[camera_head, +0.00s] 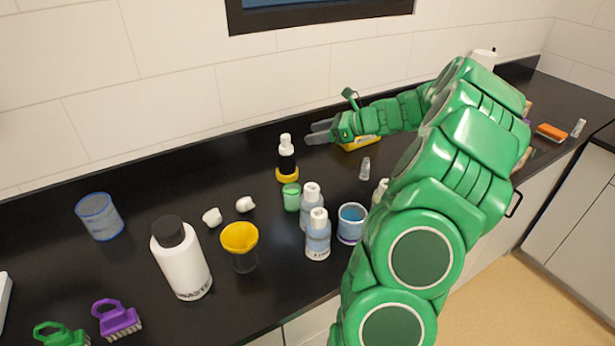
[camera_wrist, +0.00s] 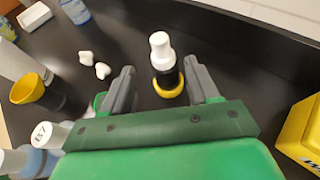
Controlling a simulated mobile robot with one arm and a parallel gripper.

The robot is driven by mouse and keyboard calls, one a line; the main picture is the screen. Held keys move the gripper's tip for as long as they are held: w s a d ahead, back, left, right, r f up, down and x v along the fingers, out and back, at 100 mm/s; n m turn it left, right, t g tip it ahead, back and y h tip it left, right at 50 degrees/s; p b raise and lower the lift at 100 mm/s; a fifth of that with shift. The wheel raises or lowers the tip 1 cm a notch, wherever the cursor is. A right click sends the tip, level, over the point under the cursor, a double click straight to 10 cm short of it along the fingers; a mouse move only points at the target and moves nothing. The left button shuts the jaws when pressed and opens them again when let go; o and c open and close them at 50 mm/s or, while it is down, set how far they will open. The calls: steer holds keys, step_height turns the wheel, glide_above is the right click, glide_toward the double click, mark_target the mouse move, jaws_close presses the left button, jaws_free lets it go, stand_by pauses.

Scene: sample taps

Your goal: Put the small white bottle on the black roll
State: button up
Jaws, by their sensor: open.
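The small white bottle (camera_head: 285,141) stands upright on top of the black roll (camera_head: 287,162), which sits on a yellow ring (camera_head: 287,175). In the wrist view, the white bottle (camera_wrist: 161,49) is over the black roll (camera_wrist: 167,77) and the yellow ring (camera_wrist: 172,91). My gripper (camera_head: 320,132) is open and empty, just right of the stack in the head view. In the wrist view, the fingers of my gripper (camera_wrist: 160,80) point toward the stack, which shows in the gap between them. No finger visibly touches the bottle.
A green-capped jar (camera_head: 291,196), spray-type bottles (camera_head: 317,238) and a blue cup (camera_head: 352,222) stand nearer on the black counter. A yellow funnel (camera_head: 239,238), a waste bottle (camera_head: 182,258) and white pieces (camera_head: 245,204) are left. A yellow box (camera_wrist: 301,135) lies right of my gripper. The wall is behind.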

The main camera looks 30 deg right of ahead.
steer(key=s+a+r+n+g, duration=0.25)
steer(key=s+a+n, duration=0.25)
steer(key=a, duration=0.4)
steer(key=s+a+r+n+g+h, duration=0.1)
steer(key=s+a+n+g, duration=0.3)
steer(key=a, duration=0.6)
steer(key=s+a+r+n+g, duration=0.1)
steer(key=s+a+n+g, duration=0.1)
steer(key=s+a+n, duration=0.55)
steer(key=s+a+f+n+g+h, duration=0.1)
steer(key=s+n+h, duration=0.3)
steer(key=s, duration=0.9)
steer(key=s+a+f+n+g+h, duration=0.1)
steer(key=s+n+h, duration=0.3)
steer(key=s, duration=0.9)
steer(key=shift+s+a+f+n+g+h, duration=0.15)
steer(key=shift+s+f+n+g+h, duration=0.25)
steer(key=shift+n, duration=0.85)
